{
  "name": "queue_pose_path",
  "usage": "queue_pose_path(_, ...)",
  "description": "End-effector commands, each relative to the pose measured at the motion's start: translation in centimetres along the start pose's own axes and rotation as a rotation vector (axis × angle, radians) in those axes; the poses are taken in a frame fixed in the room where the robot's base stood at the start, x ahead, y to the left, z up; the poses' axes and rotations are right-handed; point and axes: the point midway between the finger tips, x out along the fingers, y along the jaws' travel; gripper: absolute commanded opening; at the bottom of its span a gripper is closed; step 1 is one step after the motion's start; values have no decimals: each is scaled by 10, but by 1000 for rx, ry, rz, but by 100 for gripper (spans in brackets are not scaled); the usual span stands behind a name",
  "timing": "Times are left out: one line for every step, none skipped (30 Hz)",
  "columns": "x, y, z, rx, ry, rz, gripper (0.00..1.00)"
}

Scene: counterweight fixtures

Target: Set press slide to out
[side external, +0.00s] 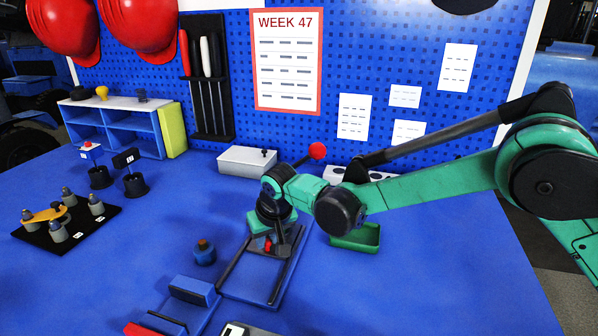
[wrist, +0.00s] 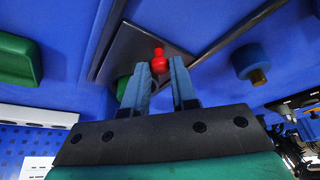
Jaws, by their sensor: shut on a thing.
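The press slide (side external: 231,268) is a blue base with two dark parallel rails, lying on the blue table in the middle of the side external view. Its small red knob (side external: 267,245) sits between the rails, toward their far end. In the wrist view the red knob (wrist: 158,56) stands above a dark plate (wrist: 128,50). My gripper (side external: 268,238) reaches down over the slide. In the wrist view my gripper (wrist: 161,68) has its two blue-grey fingers around the knob's stem, shut on it. My wrist hides part of the slide's far end.
A blue bottle-like weight (side external: 204,254) stands just left of the slide. A green tray (side external: 357,240) lies to the right. A blue block fixture (side external: 194,290) is in front. A white box (side external: 246,162) and a red-ball lever (side external: 317,151) stand behind. The right table is clear.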

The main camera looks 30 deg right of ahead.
Motion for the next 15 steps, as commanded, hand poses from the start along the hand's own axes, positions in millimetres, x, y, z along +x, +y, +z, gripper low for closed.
queue_pose_path(-3, -8, 7, -5, -1, -2, 0)
queue_pose_path(-5, -13, 11, -6, -1, -3, 0)
queue_pose_path(-8, -21, 18, -7, -1, -3, 0)
queue_pose_path(-10, -26, 24, -8, 0, -3, 0)
queue_pose_path(-12, -32, 29, -8, -1, -3, 0)
queue_pose_path(-15, -40, 36, -8, -1, -3, 0)
queue_pose_path(-17, -45, 41, -8, -1, -3, 0)
queue_pose_path(-19, -50, 45, -8, -1, -3, 0)
queue_pose_path(-21, -55, 50, -6, 0, -2, 0)
queue_pose_path(-22, -59, 53, -7, 0, -3, 0)
queue_pose_path(-24, -62, 56, -5, 0, -3, 0)
queue_pose_path(-25, -65, 59, -4, 0, -3, 0)
queue_pose_path(-26, -67, 61, -4, 0, -3, 0)
queue_pose_path(-26, -68, 62, -2, 0, -3, 0)
queue_pose_path(-26, -69, 63, -1, 0, -2, 0)
